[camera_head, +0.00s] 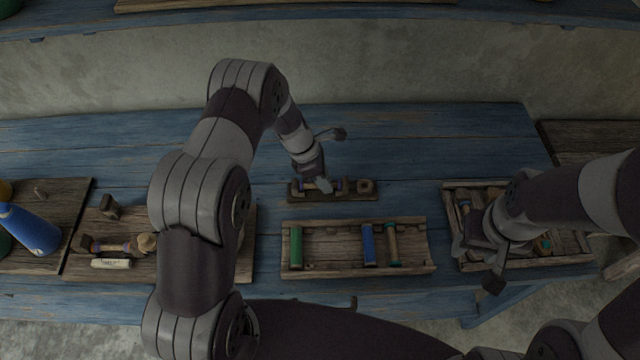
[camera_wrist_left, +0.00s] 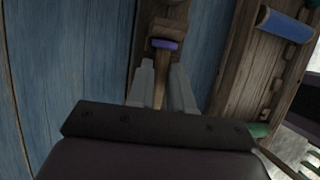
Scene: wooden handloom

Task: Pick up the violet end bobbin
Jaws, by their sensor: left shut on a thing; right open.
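My left gripper (camera_head: 322,186) is over a small wooden holder (camera_head: 340,197) in the middle of the blue table. It is shut on a bobbin that lies along this holder, largely hidden by the fingers in the head view. In the left wrist view the fingers of the left gripper (camera_wrist_left: 162,80) point at the bobbin's violet end (camera_wrist_left: 165,44), which shows just past the fingertips. The bobbin still appears to be at the holder. My right gripper (camera_head: 487,262) is open over the right wooden tray (camera_head: 575,261).
A wooden tray (camera_head: 334,265) in front holds a green bobbin (camera_head: 296,247), a blue bobbin (camera_head: 368,244) and a wooden one with a green end (camera_head: 392,244). The table behind the holder is clear.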

